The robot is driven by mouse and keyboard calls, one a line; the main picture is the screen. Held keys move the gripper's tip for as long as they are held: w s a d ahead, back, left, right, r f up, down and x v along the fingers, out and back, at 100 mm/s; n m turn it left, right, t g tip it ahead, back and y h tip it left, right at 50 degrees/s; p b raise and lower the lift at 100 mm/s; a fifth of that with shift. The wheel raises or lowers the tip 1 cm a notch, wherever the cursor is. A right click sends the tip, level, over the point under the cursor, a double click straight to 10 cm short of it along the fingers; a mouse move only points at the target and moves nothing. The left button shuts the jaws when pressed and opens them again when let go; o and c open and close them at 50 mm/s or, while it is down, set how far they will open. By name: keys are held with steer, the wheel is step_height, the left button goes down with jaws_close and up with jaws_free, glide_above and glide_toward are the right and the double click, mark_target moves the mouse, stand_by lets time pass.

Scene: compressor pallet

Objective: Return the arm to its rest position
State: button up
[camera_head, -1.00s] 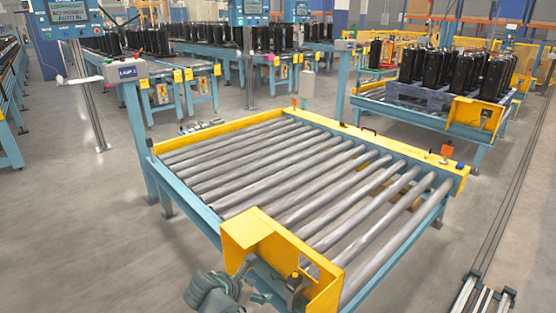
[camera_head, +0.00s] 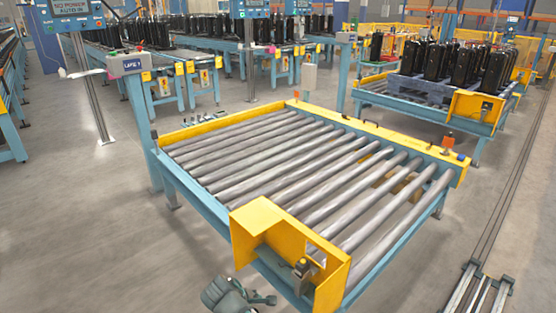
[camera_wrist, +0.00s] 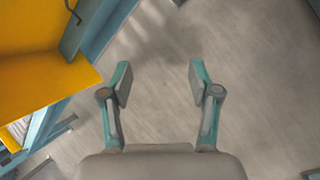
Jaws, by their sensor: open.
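My gripper (camera_wrist: 160,85) is open and empty in the wrist view, its two fingers spread over bare grey floor. In the head view my gripper (camera_head: 262,300) shows at the bottom edge, in front of the roller conveyor's near corner. It is apart from the yellow corner guard (camera_head: 268,226). The rest of my arm is mostly out of the picture.
The roller conveyor (camera_head: 300,165) is empty, with a blue frame and yellow edges. The yellow guard and blue frame fill the left of the wrist view (camera_wrist: 40,60). Black compressors (camera_head: 440,62) stand on a pallet behind right. Open floor lies at left (camera_head: 80,220).

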steer(key=s+d+f+m+g+y+p, duration=0.2)
steer(key=s+d+f+m+g+p, duration=0.3)
steer(key=s+d+f+m, duration=0.85)
steer(key=s+d+f+m+g+y+p, duration=0.1)
steer(key=s+d+f+m+g, duration=0.1)
steer(key=s, duration=0.6)
steer(key=s+d+f+m+g+y+p, duration=0.1)
steer(key=s+d+f+m+g, duration=0.1)
steer(key=s+d+f+g, duration=0.2)
steer(key=s+d+f, duration=0.2)
steer(key=s+d, duration=0.2)
steer(key=shift+p, duration=0.3)
steer(key=shift+d, duration=0.15)
